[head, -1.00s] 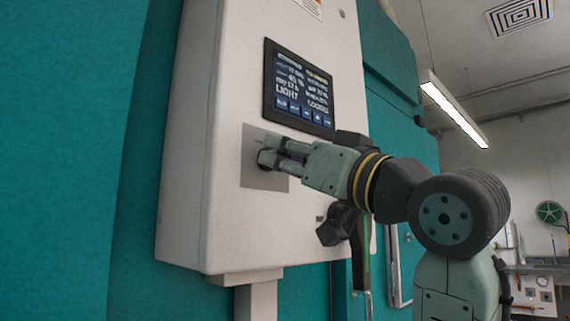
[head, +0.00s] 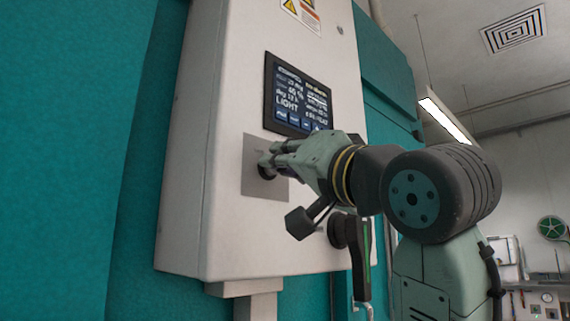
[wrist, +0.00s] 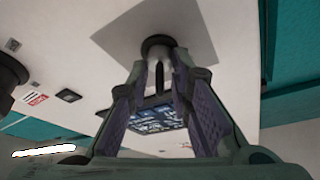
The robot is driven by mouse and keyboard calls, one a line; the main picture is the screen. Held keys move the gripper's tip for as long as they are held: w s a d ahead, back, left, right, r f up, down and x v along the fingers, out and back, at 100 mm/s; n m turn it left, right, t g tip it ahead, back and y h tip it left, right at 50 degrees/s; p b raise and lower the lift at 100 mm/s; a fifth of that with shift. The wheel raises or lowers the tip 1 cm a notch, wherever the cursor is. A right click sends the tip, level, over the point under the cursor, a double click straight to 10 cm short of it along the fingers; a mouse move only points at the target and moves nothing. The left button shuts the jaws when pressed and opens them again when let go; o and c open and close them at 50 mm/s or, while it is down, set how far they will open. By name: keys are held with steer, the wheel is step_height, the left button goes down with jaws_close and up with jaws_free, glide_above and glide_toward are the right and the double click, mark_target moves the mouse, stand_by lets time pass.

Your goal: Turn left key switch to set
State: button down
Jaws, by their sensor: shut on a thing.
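The key switch (head: 266,173) sits on a grey plate (head: 256,188) on the front of the white control cabinet, below and left of its screen. My gripper (head: 270,157) reaches in from the right and is shut on the key. The fingers cover most of the key in the head view. In the wrist view the round dark collar of the switch (wrist: 158,42) shows beyond the fingertips, and the gripper (wrist: 158,60) has its tips together on the key there. The key's exact angle and any position marks cannot be read.
The screen (head: 297,95) shows LIGHT and other small, blurred text. A black handle (head: 357,255) lies right of and below my wrist. Teal chamber walls (head: 60,150) flank the cabinet. A workbench area stands far right.

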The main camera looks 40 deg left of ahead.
steer(key=c, duration=1.8)
jaws_free()
steer(key=v, duration=1.2)
